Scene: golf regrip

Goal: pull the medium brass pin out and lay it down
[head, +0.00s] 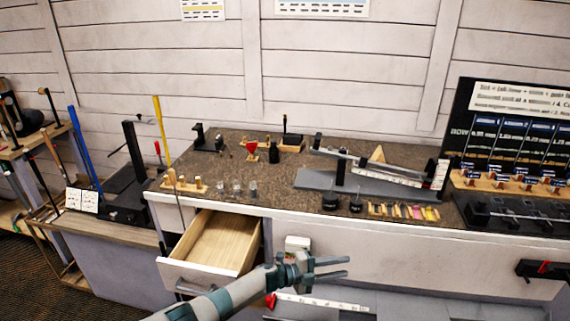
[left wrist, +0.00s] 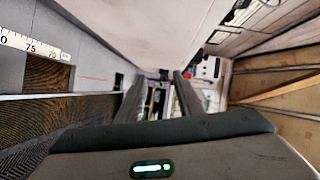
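A small wooden block (head: 184,187) with several short upright pegs stands at the left front of the brown worktop. The pegs look light or brassy, but they are too small for me to tell which is the medium brass pin. My left gripper (head: 346,267) is in front of the bench, low and to the right of the open drawer, well away from the block. Its fingers are apart with nothing between them, and they also show in the left wrist view (left wrist: 160,98). My right gripper is not in view.
An open, empty-looking wooden drawer (head: 215,246) juts out below the block. Small clear jars (head: 237,189) stand right of the block. A grey fixture (head: 330,184), black round pots (head: 331,201) and a rack of coloured pieces (head: 405,212) are farther right.

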